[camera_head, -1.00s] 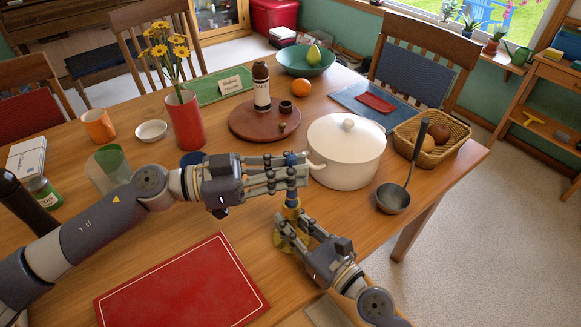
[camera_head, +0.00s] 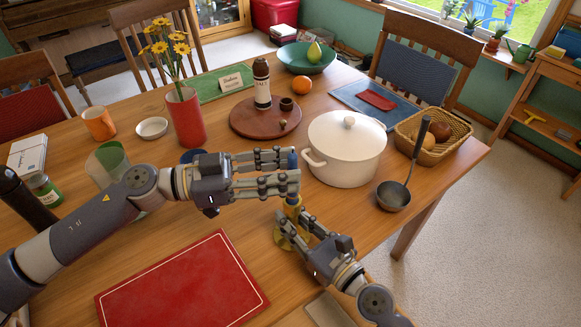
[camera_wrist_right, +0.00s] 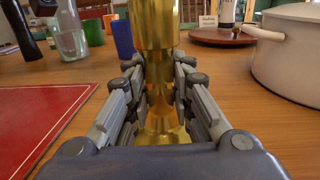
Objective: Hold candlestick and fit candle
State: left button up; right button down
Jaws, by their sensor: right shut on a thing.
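The brass candlestick (camera_head: 293,212) stands on the table near its front edge. My right gripper (camera_head: 291,226) is shut around its stem; the right wrist view shows the golden candlestick (camera_wrist_right: 156,60) between the fingers. The blue candle (camera_head: 292,158) is upright in line above the candlestick. My left gripper (camera_head: 291,171) comes from the left with its fingers spread apart, at the candle's side. Its lower fingers hide where candle and candlestick meet, so I cannot tell how deep the candle sits.
A white pot (camera_head: 345,150) stands close to the right of the candle. A ladle (camera_head: 393,195) and a bread basket (camera_head: 440,150) are farther right. A red mat (camera_head: 182,283) lies front left. A blue cup (camera_head: 190,156) and a red vase (camera_head: 185,118) stand behind my left arm.

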pick_arm(q)
jog(key=s+a, duration=0.2)
jog(key=a, duration=0.8)
pick_arm(e)
jog(key=c, duration=1.3)
grip_release()
jog(key=shift+d, duration=0.1)
